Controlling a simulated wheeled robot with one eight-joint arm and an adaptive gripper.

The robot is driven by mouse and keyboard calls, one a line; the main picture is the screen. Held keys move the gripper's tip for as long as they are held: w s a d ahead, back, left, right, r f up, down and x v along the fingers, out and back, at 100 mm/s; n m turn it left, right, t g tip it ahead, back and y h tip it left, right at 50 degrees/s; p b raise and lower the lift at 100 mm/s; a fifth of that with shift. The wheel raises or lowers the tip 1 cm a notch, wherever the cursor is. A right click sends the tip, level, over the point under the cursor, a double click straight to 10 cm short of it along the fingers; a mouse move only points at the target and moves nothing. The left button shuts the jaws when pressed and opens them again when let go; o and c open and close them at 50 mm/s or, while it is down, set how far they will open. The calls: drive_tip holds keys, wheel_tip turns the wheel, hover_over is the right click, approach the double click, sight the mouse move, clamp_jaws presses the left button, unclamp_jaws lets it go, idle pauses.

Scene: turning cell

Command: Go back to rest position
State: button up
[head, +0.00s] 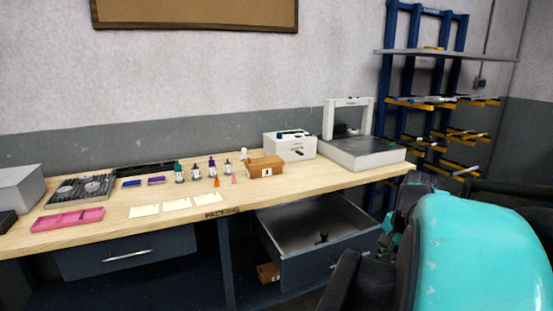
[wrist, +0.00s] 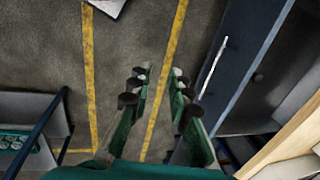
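My gripper (wrist: 158,85) shows in the wrist view, pointing at the floor. Its two green fingers with dark pads stand apart, and only grey floor with a yellow line shows between them. It holds nothing. In the head view my teal arm (head: 480,250) fills the lower right, in front of the open drawer's right side; the fingertips cannot be made out there. The open drawer (head: 330,225) under the packing bench (head: 110,215) has a small dark item inside. In the wrist view the drawer front with its pale handle (wrist: 213,68) lies just right of my fingers.
On the bench are a pink tray (head: 68,219), several bottles, white cards (head: 178,204), a brown box (head: 265,167), a white printer (head: 290,145) and a scale (head: 360,152). A blue rack stands behind right. A cart (wrist: 45,115) is left in the wrist view; floor between is clear.

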drive_tip(key=w+a+f+n+t, duration=0.1)
drive_tip(key=a+f+n+t, duration=0.1)
drive_tip(key=a+f+n, duration=0.8)
drive_tip(key=f+n, duration=0.1)
drive_tip(key=n, duration=0.2)
drive_tip(key=shift+f+h, duration=0.3)
drive_tip(key=shift+h, duration=0.1)
